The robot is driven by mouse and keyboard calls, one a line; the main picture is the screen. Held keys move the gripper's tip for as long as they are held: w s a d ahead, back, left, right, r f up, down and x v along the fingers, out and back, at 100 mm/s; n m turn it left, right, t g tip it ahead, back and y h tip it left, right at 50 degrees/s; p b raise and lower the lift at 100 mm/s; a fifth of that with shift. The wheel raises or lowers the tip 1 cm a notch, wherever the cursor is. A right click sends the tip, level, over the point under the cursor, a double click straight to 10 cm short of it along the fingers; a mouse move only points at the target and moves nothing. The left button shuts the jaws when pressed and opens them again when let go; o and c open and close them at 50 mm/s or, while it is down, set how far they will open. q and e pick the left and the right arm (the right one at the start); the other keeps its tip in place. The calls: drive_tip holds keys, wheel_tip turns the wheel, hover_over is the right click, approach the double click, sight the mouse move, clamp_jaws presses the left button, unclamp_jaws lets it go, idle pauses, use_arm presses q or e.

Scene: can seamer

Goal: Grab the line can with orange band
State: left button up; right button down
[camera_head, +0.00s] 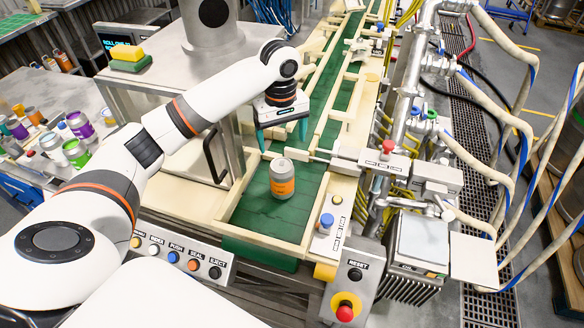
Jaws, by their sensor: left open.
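A grey can with an orange band (282,178) stands upright near the front end of the green conveyor belt (262,212). My left gripper (282,141) hangs over the belt a little farther back than the can. Its teal fingers are spread apart, with nothing seen between them, and look clear of the can. My right gripper is out of view.
Pale wooden rails (237,196) edge the belt. A small machine with hoses (405,165) stands right of it. A button panel (180,256) and a red stop button (345,312) are in front. Several other cans crowd a table (62,90) at left.

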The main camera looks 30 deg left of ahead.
sight(282, 165)
use_arm(q)
drive_tip(key=f+p, duration=0.1)
drive_tip(key=f, duration=0.1)
drive_tip(key=s+f+p, duration=0.1)
drive_tip(key=f, duration=0.1)
drive_tip(key=shift+s+a+f, duration=0.1)
drive_tip(key=shift+s+f, duration=0.05)
drive_tip(key=shift+f, duration=0.9)
drive_tip(key=f+p, duration=0.1)
drive_tip(key=f, duration=0.2)
drive_tip(key=f+p, duration=0.1)
drive_tip(key=shift+w+f+p, duration=0.25)
drive_tip(key=shift+w+p, duration=0.05)
drive_tip(key=shift+w, duration=0.05)
drive_tip(key=shift+f, duration=0.35)
drive_tip(key=shift+c, duration=0.5)
drive_tip(key=c, duration=1.2)
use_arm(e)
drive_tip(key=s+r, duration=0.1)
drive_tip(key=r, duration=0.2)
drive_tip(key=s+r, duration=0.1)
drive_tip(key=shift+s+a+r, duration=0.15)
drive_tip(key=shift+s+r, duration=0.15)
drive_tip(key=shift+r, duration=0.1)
